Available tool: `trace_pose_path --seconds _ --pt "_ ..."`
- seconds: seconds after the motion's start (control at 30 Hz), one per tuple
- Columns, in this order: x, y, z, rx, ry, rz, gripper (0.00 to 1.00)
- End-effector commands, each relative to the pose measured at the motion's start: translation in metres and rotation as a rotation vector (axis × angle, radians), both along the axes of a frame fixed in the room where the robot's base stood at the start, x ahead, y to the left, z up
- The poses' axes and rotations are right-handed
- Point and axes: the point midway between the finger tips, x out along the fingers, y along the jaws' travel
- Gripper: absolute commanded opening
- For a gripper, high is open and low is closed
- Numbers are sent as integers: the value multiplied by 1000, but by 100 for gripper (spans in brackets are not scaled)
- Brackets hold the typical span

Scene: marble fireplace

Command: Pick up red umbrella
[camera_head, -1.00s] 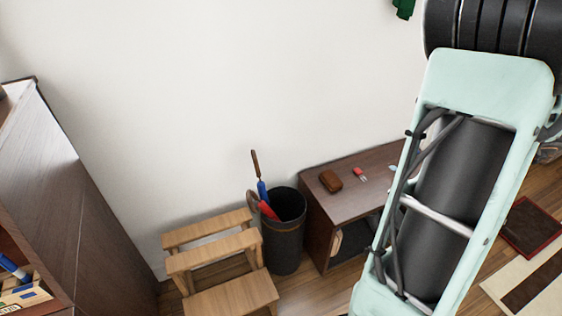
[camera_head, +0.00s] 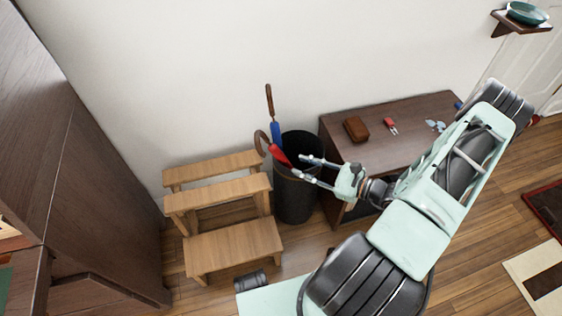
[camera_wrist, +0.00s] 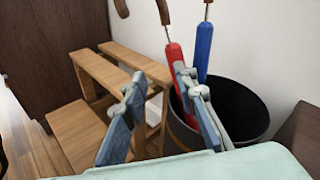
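The red umbrella (camera_head: 279,155) stands tilted in a dark round bin (camera_head: 296,200), its brown hooked handle leaning out to the left. It also shows in the wrist view (camera_wrist: 176,80), behind and between my fingers, closer to the right one. A blue umbrella (camera_head: 276,132) stands beside it in the same bin. My gripper (camera_head: 297,166) is open at the right front of the bin, fingers pointing left toward the red umbrella. The fingers also show in the wrist view (camera_wrist: 155,115), spread apart with nothing held. The lower part of the red umbrella is hidden in the bin.
A wooden step stool (camera_head: 233,246) stands close left of the bin. A dark low cabinet (camera_head: 400,130) with a brown box (camera_head: 356,129) and small items stands right of it. A tall dark cabinet (camera_head: 80,160) is at the left. White wall behind.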

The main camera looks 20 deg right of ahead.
Motion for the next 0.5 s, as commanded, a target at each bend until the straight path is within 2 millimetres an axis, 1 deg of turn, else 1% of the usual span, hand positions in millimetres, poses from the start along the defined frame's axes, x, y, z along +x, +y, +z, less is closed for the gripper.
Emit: trace_pose_path --seconds 0.1,0.2,0.27,0.5 --pt "11 9 5 53 -97 -48 26" --pt "18 12 10 69 -139 -68 26" --pt "22 15 11 71 -149 -72 26" --pt "50 40 11 71 -150 -68 26"
